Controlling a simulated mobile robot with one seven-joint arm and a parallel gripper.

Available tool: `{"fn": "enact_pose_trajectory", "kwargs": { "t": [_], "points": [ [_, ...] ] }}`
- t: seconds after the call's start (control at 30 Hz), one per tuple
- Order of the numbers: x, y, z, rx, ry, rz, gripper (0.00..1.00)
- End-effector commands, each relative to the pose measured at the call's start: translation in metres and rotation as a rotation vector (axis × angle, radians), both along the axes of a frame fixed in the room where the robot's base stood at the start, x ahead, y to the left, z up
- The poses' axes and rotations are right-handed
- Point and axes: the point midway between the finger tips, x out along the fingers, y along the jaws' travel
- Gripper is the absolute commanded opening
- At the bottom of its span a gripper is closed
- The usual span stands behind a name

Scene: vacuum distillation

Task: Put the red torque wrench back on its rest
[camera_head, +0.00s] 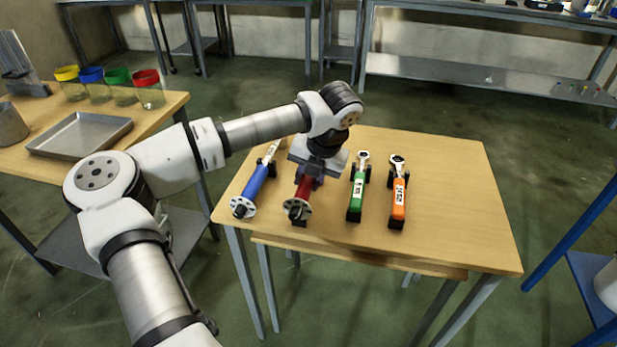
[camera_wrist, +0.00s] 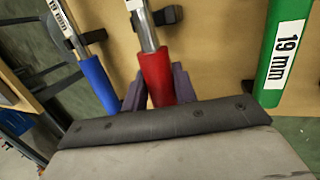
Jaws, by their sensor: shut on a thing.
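The red torque wrench (camera_head: 299,208) is in my gripper (camera_head: 306,182) above the wooden table, between the blue and green wrenches. Its round end faces the front edge, and my wrist hides its far part. In the wrist view, the purple-grey fingers of my gripper (camera_wrist: 158,89) are on both sides of the red handle (camera_wrist: 156,70). The metal shaft (camera_wrist: 146,28) runs away past a black rest (camera_wrist: 167,16), which shows beside it. I cannot tell whether the wrench touches its rest or is slightly above it.
A blue wrench (camera_head: 254,187) lies close on the left, and a green one (camera_head: 357,190) and an orange one (camera_head: 398,196) lie on the right. The table (camera_head: 459,210) is clear at its right side. A side table holds a metal tray (camera_head: 80,136) and colored-lid jars.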

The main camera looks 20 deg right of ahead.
Motion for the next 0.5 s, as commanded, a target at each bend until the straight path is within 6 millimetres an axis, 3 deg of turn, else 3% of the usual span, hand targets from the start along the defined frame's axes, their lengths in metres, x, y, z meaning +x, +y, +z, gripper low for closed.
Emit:
{"fn": "enact_pose_trajectory", "kwargs": {
  "t": [0.5],
  "points": [
    [0.0, 0.0, -0.013, -0.001, -0.003, 0.0, 0.0]
  ]
}}
